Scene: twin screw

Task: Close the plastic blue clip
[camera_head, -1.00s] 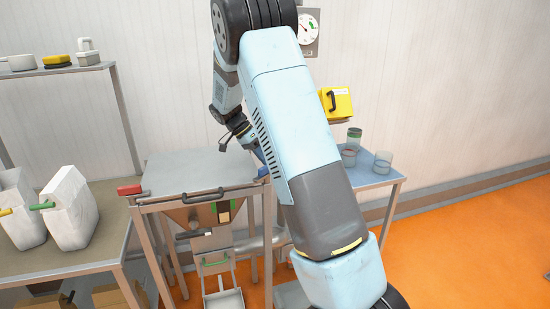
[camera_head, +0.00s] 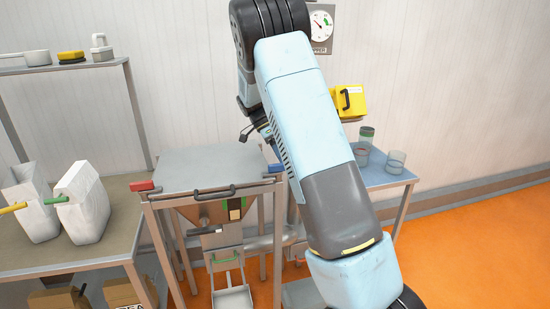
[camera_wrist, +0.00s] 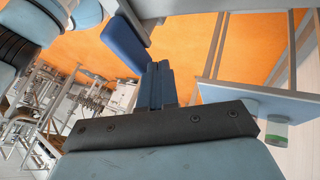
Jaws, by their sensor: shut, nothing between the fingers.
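A blue clip (camera_wrist: 122,44) shows in the wrist view as a flat blue piece beside a grey metal edge, just beyond and left of my fingertips. I cannot tell from this view how far it stands open. My gripper (camera_wrist: 158,68) is shut and empty, its fingers together close to the clip; whether they touch it is unclear. In the head view my arm covers the right side of the grey-topped hopper (camera_head: 205,168), and I cannot make out the clip or the fingertips clearly there.
A blue side table (camera_head: 385,178) with cups stands right. A bench (camera_head: 120,215) with white containers stands left. A yellow box (camera_head: 348,101) is on the wall.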

